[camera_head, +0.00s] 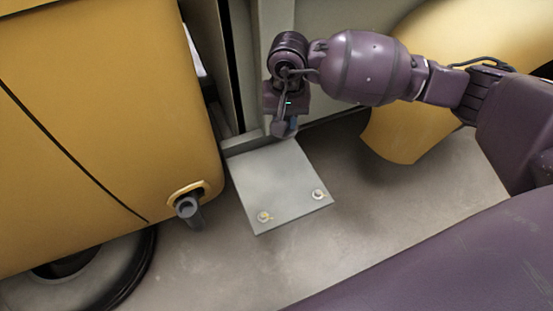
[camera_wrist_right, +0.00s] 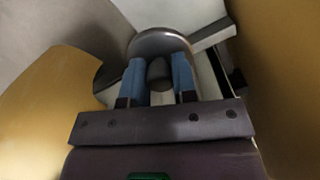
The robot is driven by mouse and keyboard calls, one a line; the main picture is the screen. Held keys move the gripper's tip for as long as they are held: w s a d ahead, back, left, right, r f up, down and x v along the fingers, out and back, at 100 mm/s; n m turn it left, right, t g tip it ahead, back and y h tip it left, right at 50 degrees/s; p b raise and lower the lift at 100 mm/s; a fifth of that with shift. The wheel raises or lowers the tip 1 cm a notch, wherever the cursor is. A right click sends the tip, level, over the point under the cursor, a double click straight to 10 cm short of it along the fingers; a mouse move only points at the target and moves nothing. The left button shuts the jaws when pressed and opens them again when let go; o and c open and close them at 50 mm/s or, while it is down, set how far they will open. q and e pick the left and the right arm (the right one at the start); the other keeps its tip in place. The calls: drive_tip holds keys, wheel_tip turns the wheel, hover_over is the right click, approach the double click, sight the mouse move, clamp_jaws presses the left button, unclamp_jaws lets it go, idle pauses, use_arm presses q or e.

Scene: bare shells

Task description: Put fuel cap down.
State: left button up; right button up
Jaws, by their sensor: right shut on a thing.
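My right gripper (camera_head: 288,128) points down over the back end of a flat grey plate, beside a grey post. In the right wrist view its two blue fingers (camera_wrist_right: 158,85) are closed on a dark grip of the fuel cap (camera_wrist_right: 158,42), a rounded grey piece beyond the fingertips. In the head view the gripper hides the cap, so I cannot tell whether it touches the plate. My left gripper is not in view.
The grey plate (camera_head: 275,185) on the floor has two bolts at its front edge and is otherwise bare there. The yellow body (camera_head: 90,130) stands left, with a dark wheel below. A yellow rounded part (camera_head: 400,135) is behind my right arm. Grey floor (camera_head: 350,220) is clear.

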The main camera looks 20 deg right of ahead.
drive_tip(key=w+f+m+b, duration=0.3)
drive_tip(key=w+f+m, duration=0.1)
drive_tip(key=w+f, duration=0.55)
drive_tip(key=b, duration=0.3)
hover_over(273, 168)
drive_tip(key=shift+m+g, duration=0.3)
wheel_tip(273, 168, down, 14)
drive_tip(key=shift+r, duration=0.1)
drive_tip(key=shift+f, duration=0.45)
wheel_tip(273, 168, down, 5)
drive_tip(key=shift+s+f+b, duration=0.1)
drive_tip(key=shift+f+b, duration=0.05)
drive_tip(key=shift+b, duration=0.75)
drive_tip(key=shift+f, duration=0.25)
drive_tip(key=shift+r, duration=0.2)
drive_tip(key=shift+f, duration=0.25)
drive_tip(key=o, duration=0.8)
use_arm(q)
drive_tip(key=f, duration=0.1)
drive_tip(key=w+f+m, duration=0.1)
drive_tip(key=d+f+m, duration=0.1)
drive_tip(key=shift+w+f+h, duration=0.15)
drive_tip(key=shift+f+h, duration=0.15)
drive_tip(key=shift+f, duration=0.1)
use_arm(e)
drive_tip(key=shift+o, duration=0.4)
drive_tip(key=shift+r, duration=0.1)
